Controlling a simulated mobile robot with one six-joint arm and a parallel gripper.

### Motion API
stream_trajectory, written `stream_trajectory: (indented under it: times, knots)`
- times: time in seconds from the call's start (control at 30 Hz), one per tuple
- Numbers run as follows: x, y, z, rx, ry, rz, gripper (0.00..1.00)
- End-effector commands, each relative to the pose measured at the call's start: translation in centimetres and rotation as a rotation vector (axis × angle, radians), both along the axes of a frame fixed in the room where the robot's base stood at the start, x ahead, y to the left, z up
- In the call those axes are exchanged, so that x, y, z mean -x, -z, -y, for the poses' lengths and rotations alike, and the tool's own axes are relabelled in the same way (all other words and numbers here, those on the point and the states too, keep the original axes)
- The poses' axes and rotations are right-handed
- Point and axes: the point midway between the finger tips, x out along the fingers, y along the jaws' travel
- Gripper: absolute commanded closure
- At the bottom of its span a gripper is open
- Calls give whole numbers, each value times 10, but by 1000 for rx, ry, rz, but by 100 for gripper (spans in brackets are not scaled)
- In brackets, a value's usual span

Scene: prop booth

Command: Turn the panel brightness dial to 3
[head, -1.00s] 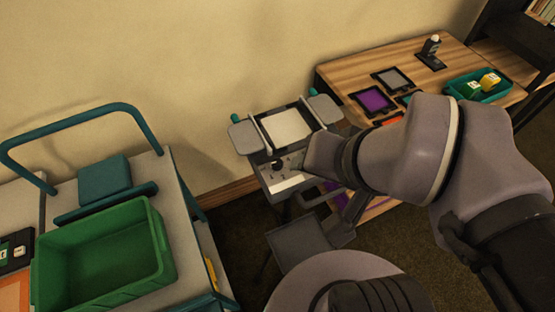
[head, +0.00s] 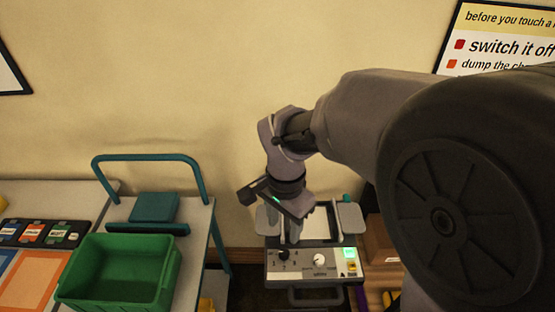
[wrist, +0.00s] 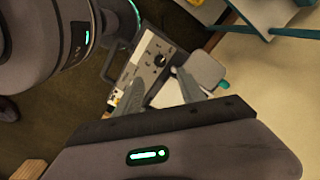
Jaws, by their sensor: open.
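A grey device (head: 300,270) with a sloped control panel stands low at the centre of the head view. Its panel carries a black dial (head: 283,255) at left, a white dial (head: 319,260) in the middle and a lit green display (head: 350,254) at right. I cannot read the labels, so which dial sets panel brightness is unclear. My gripper (head: 293,236) points down just above and behind the black dial, apart from it as far as I can tell. In the wrist view the open, empty fingers (wrist: 160,88) frame the device, with a dark dial (wrist: 159,60) beyond them.
A green bin (head: 120,270) and a teal-handled cart (head: 200,215) stand to the left. Grey side pads (head: 350,217) flank the device's top. A wooden table edge (head: 380,270) is close on the right. A wall sign (head: 500,40) hangs at upper right.

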Motion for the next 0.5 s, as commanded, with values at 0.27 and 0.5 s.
stream_trajectory:
  times: [0.27, 0.5]
  knots:
    - [1, 84, 1, 0, -1, -1, 53]
    - [0, 111, 0, -1, 1, -1, 53]
